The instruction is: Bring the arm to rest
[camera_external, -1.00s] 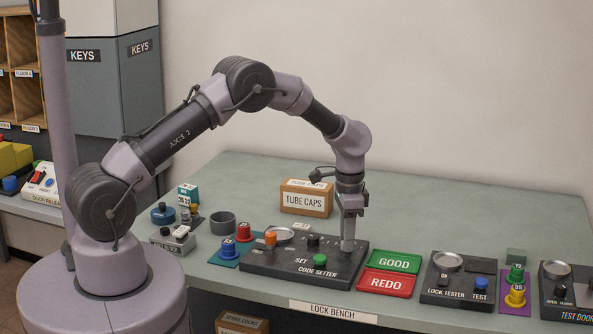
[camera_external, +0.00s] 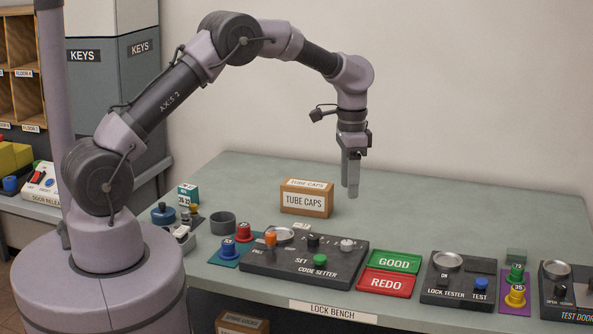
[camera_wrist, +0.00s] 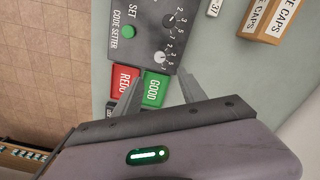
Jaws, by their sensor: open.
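My gripper (camera_external: 351,192) hangs pointing down above the back part of the lock bench (camera_external: 440,225), beside the tube caps box (camera_external: 305,199). It is empty and touches nothing. In the wrist view the two fingers of my gripper (camera_wrist: 156,97) stand apart, with the green GOOD pad (camera_wrist: 155,88) and red REDO pad (camera_wrist: 123,82) beyond them. The black code setter (camera_external: 303,256) lies below my gripper on the bench, with its orange, black, green and white knobs in view.
The lock tester (camera_external: 459,278) and test door panel (camera_external: 568,291) stand at the right. The bench's back right is clear.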

